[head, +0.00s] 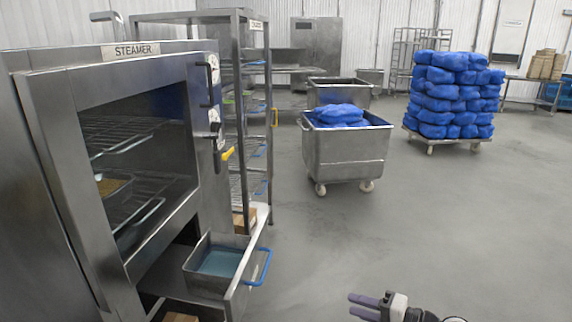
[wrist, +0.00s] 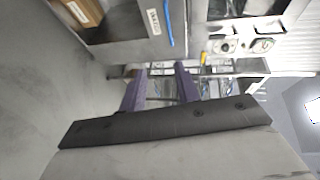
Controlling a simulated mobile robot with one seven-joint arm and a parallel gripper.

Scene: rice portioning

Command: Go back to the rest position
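My gripper (head: 357,305) shows at the bottom edge of the head view, over the floor and right of the steamer. Its two purple-grey fingers point left. In the wrist view my gripper (wrist: 160,70) has its fingers apart with nothing between them, so it is open and empty. Most of the arm is out of view.
The steamer (head: 130,52) stands at left with a pan (head: 114,185) inside. A blue-handled pan (head: 212,284) sits on a low shelf below. A metal cart (head: 345,153) with blue bags and a trolley of blue bags (head: 450,95) stand behind. The floor (head: 460,220) at right is clear.

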